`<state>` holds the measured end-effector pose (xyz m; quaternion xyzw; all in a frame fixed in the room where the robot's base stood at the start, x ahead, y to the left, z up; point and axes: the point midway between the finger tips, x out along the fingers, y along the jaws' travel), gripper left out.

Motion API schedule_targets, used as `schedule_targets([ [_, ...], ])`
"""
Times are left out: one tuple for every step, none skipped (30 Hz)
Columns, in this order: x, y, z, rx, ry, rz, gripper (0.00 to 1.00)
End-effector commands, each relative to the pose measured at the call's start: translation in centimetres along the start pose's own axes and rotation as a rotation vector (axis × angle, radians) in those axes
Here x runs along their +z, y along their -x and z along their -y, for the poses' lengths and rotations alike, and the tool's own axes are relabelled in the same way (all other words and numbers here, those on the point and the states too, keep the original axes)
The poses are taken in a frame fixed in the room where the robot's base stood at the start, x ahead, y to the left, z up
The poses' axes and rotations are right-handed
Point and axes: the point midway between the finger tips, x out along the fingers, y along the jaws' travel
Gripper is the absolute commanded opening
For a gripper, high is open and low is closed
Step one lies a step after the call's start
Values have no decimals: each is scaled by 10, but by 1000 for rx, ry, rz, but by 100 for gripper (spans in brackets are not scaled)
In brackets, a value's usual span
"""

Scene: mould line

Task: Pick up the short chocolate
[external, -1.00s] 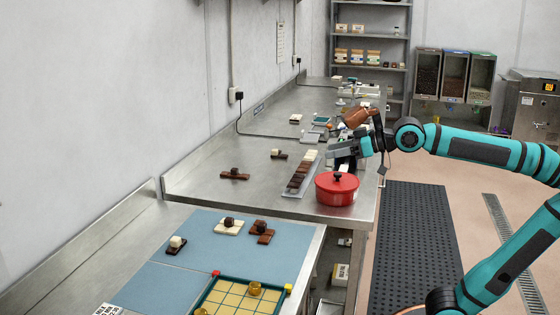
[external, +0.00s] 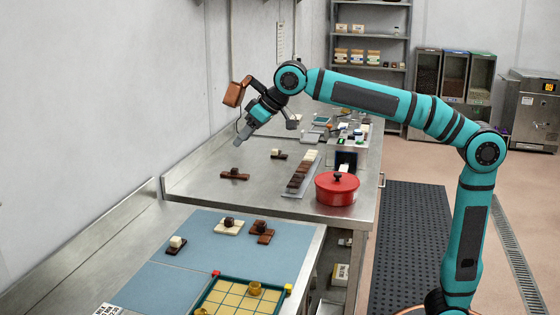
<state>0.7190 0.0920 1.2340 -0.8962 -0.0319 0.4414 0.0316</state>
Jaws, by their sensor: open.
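Several chocolates are in the external view; I cannot tell which one is the short chocolate. On the steel bench lie a brown bar with a dark round piece (external: 235,174) and a smaller dark bar with a cream piece (external: 279,154). On the blue mat (external: 205,258) are a dark bar with a cream piece (external: 176,246), a cream bar with a dark piece (external: 229,227) and a brown bar with a round piece (external: 263,232). My gripper (external: 238,142) is open and empty, pointing down and left, apart from and above the bench near the brown bar.
A narrow tray (external: 291,193) with a row of dark to cream chocolates stands beside a red lidded pot (external: 337,189). A yellow-celled board (external: 241,298) lies at the front. Small items crowd the bench's far end. The bench left of the brown bar is clear.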

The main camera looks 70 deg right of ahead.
Motion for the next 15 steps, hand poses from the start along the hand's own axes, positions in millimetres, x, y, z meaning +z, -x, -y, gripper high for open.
schedule_targets([
  [-9,-12,5,1,0,30,51],
  [-14,-17,8,2,0,47,51],
  [-19,-24,11,3,-1,71,51],
  [-24,-30,14,4,-1,89,51],
  [-28,-35,16,6,-2,108,51],
  [-32,-43,20,8,-3,132,51],
  [-36,-48,23,9,-3,149,51],
  [-40,-54,26,10,-3,167,51],
  [-44,-62,30,13,-4,192,51],
  [-47,-67,33,14,-4,209,51],
  [-50,-74,36,16,-4,227,51],
  [-54,-81,39,19,-4,251,51],
  [-57,-87,42,21,-4,269,51],
  [-59,-94,45,23,-4,287,51],
  [-62,-102,49,26,-5,310,51],
])
